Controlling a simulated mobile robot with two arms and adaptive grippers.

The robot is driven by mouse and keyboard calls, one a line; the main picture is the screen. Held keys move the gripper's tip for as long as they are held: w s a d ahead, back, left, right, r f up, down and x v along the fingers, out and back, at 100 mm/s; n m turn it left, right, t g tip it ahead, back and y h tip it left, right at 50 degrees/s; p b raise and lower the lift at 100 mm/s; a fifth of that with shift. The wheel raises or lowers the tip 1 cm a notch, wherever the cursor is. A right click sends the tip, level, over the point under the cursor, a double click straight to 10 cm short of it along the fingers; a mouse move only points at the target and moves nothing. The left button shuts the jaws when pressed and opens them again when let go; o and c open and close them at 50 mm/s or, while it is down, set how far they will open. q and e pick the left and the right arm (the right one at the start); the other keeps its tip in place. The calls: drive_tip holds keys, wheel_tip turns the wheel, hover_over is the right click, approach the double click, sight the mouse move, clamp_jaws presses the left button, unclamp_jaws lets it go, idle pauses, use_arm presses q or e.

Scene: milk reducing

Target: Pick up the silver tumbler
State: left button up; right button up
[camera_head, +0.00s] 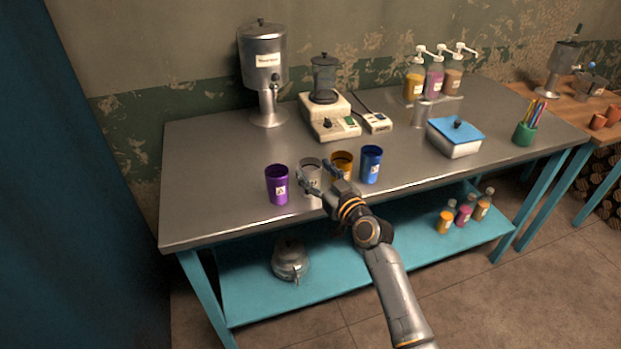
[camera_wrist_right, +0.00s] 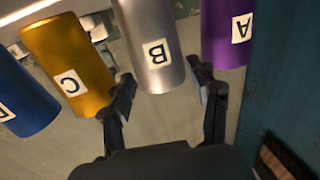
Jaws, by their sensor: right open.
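The silver tumbler (camera_head: 311,166) stands on the metal table between a purple tumbler (camera_head: 277,184) and a gold tumbler (camera_head: 342,163). My right gripper (camera_head: 318,187) is at its front and hides part of it in the head view. In the wrist view the silver tumbler (camera_wrist_right: 152,45), labelled B, lies between the two spread fingers of my right gripper (camera_wrist_right: 163,92). The fingers are open, one on each side, with visible space around the tumbler's near end. The left gripper is not in view.
A blue tumbler (camera_head: 371,165) stands right of the gold one. The purple and gold tumblers leave narrow gaps beside the fingers. Behind are a mixer machine (camera_head: 328,116) and a metal dispenser (camera_head: 264,75). The table's left front (camera_head: 205,210) is clear.

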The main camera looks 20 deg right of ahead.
drive_tip(key=x, duration=0.2)
drive_tip(key=shift+w+a, duration=0.15)
drive_tip(key=shift+w, duration=0.2)
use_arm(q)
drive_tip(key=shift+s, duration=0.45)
use_arm(e)
drive_tip(key=shift+c, duration=0.9)
drive_tip(key=c, duration=0.7)
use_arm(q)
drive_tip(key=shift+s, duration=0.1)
